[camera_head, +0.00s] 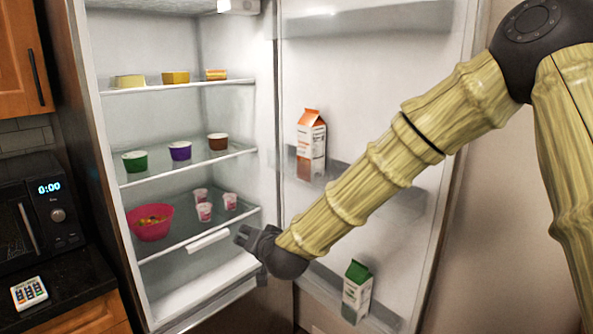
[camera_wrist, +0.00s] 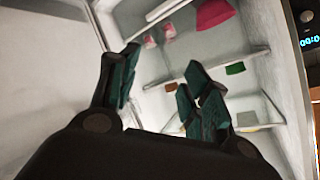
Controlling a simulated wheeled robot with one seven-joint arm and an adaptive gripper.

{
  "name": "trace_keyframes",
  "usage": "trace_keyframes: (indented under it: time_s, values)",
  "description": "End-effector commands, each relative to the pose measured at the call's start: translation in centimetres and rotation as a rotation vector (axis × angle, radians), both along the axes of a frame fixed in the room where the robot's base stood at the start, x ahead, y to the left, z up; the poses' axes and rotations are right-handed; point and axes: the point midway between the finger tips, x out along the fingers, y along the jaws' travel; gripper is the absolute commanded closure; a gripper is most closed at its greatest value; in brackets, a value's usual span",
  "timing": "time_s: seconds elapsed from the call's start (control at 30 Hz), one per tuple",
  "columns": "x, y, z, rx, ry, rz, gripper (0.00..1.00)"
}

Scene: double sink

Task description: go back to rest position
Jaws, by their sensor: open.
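My gripper (camera_head: 243,238) is in front of the lower shelf of an open fridge, near the inner edge of the open door. In the wrist view, my gripper (camera_wrist: 160,88) has its two dark teal fingers spread apart with nothing between them. My arm reaches down to it from the upper right, across the fridge door (camera_head: 375,90). The pink bowl (camera_head: 150,222) with food stands on the lower shelf, left of my gripper and apart from it. It also shows as a pink patch in the wrist view (camera_wrist: 213,13).
Small white-and-pink cups (camera_head: 205,211) stand near my gripper. Green (camera_head: 135,161), purple (camera_head: 180,151) and brown (camera_head: 218,141) tubs sit on the middle shelf. Cartons stand in the door racks, one orange-topped (camera_head: 311,145), one green-topped (camera_head: 357,291). A microwave (camera_head: 40,220) is at left.

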Motion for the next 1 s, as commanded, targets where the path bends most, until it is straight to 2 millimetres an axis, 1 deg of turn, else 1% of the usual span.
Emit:
trace_keyframes:
  time_s: [0.03, 0.07, 0.1, 0.17, 0.2, 0.27, 0.3, 0.37, 0.4, 0.47, 0.5, 0.57, 0.6, 0.67, 0.7, 0.77, 0.8, 0.87, 0.9, 0.97, 1.0]
  values:
    - [-0.6, -1.0, -3.0, -0.025, 0.034, 0.0, 0.53]
    - [-1.0, -1.7, -4.6, -0.04, 0.053, 0.0, 0.53]
    - [-1.6, -2.5, -6.6, -0.058, 0.076, 0.002, 0.53]
    - [-2.5, -3.8, -9.7, -0.088, 0.113, 0.002, 0.53]
    - [-3.3, -4.7, -11.8, -0.107, 0.139, 0.004, 0.53]
    - [-4.5, -6.0, -14.7, -0.135, 0.176, 0.007, 0.53]
    - [-5.4, -6.9, -16.6, -0.154, 0.202, 0.008, 0.53]
    - [-6.8, -8.3, -19.5, -0.182, 0.241, 0.013, 0.53]
    - [-7.9, -9.2, -21.3, -0.2, 0.268, 0.015, 0.53]
    - [-9.6, -10.7, -24.0, -0.228, 0.309, 0.02, 0.53]
    - [-10.7, -11.7, -25.7, -0.247, 0.335, 0.023, 0.53]
    - [-12.7, -13.2, -28.2, -0.275, 0.377, 0.03, 0.53]
    - [-14.0, -14.2, -29.8, -0.293, 0.404, 0.034, 0.53]
    - [-16.2, -15.7, -32.1, -0.321, 0.447, 0.042, 0.53]
    - [-17.7, -16.7, -33.5, -0.339, 0.475, 0.047, 0.53]
    - [-20.0, -18.3, -35.6, -0.365, 0.52, 0.054, 0.53]
    - [-21.6, -19.3, -36.9, -0.384, 0.55, 0.061, 0.53]
    - [-24.1, -20.9, -38.7, -0.41, 0.594, 0.071, 0.53]
    - [-25.8, -22.0, -39.8, -0.428, 0.624, 0.076, 0.53]
    - [-28.5, -23.6, -41.4, -0.453, 0.671, 0.086, 0.53]
    - [-30.3, -24.6, -42.3, -0.471, 0.702, 0.094, 0.53]
